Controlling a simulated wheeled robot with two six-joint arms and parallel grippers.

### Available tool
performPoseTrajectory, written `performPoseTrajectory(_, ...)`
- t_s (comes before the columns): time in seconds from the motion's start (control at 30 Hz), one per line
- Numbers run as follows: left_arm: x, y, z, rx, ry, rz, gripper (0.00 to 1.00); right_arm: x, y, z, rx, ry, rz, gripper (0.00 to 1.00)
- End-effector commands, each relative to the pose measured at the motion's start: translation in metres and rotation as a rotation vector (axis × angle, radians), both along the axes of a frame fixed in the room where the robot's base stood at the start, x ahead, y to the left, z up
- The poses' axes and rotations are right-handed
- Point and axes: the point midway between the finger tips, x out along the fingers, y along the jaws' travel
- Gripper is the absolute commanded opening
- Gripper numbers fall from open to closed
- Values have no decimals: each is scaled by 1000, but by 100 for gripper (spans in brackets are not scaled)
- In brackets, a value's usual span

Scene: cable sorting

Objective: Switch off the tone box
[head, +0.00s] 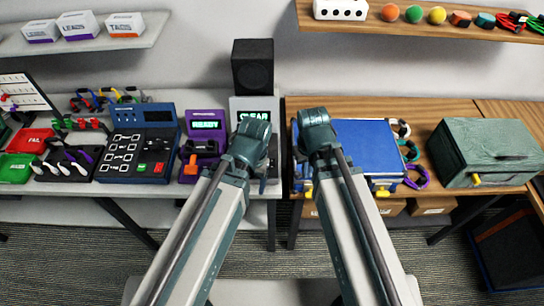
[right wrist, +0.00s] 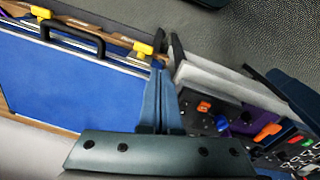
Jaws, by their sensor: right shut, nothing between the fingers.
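No readable label names the tone box, so I cannot tell which device it is. A purple unit (head: 205,128) with a lit READY screen and orange switch parts stands on the left bench. A grey unit (head: 254,104), its lit screen apparently reading CLEAR, stands beside it, partly hidden by my left arm. Orange switch parts (right wrist: 268,132) show at right in the right wrist view. My left gripper (head: 262,172) is in front of the grey unit; its fingers are unclear. My right gripper (right wrist: 160,80) is shut and empty, by the edge of the blue case (right wrist: 75,80).
A dark blue keypad unit (head: 138,150) with green and red buttons stands left of the purple unit. A black speaker (head: 253,66) stands behind. The blue case also shows in the head view (head: 365,145). A green metal box (head: 488,148) is at right. A gap separates the benches.

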Motion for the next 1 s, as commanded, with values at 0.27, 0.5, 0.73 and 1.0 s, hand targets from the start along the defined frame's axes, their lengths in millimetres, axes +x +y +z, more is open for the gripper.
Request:
performPoseTrajectory(0.27,0,0,28,-1,0,3,71,39,0,28,13,-30,223,0)
performPoseTrajectory(0.5,0,0,39,-1,0,4,71,77,30,40,-3,-52,622,0)
performPoseTrajectory(0.73,0,0,41,-1,0,5,71,105,85,42,-43,-58,1129,0)
performPoseTrajectory(1.0,0,0,40,-1,0,5,71,110,105,42,-60,-56,1313,0)
